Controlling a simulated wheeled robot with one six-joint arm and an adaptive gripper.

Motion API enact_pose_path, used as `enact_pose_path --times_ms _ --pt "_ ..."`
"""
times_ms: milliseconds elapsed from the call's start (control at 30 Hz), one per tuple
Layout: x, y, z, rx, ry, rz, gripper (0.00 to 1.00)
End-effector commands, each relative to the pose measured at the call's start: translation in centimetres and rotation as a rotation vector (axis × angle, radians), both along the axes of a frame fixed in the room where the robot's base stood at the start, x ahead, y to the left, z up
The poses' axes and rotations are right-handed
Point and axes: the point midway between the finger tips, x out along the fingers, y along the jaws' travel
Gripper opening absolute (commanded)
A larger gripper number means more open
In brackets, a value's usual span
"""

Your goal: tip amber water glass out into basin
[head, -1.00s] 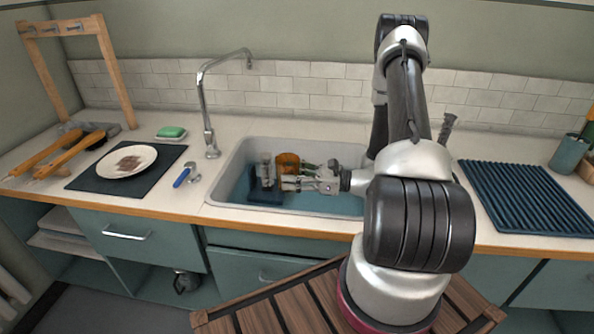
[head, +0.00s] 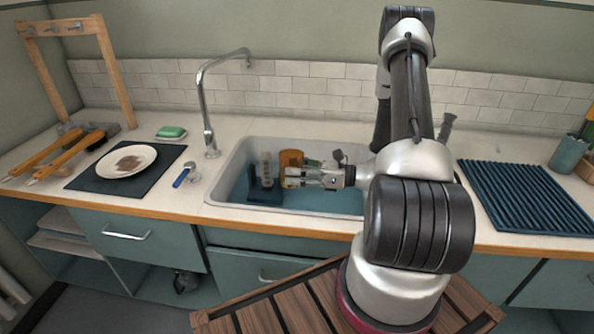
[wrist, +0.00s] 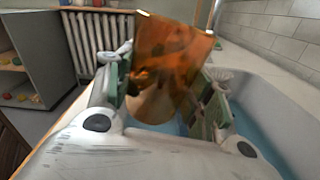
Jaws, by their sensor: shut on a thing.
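The amber glass (head: 291,158) is in my gripper (head: 300,176), over the basin (head: 330,200). In the wrist view the glass (wrist: 165,62) stands between the two fingers of my gripper (wrist: 166,95), with a finger at each side, and looks tilted. The glass is see-through orange; I cannot make out whether water is in it. In the head view my gripper partly hides its lower part. The basin is a grey sink with a blue-looking floor.
A clear glass (head: 266,168) stands close left of the amber one, by a dark blue rack (head: 264,197) in the basin. The faucet (head: 207,110) rises behind left. A ribbed drying mat (head: 525,198) lies at right, a plate (head: 127,160) at left.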

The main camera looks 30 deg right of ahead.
Motion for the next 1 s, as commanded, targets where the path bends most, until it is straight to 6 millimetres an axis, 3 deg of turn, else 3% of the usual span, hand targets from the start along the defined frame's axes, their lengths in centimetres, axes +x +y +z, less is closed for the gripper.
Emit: enact_pose_path --times_ms 467,700,1000 --pt "1.6 -1.1 1.6 0.173 0.255 0.0 0.18" --pt "2.5 -1.7 0.9 0.26 0.384 0.001 0.18" --pt "2.6 -1.8 2.2 0.367 0.543 0.001 0.18"
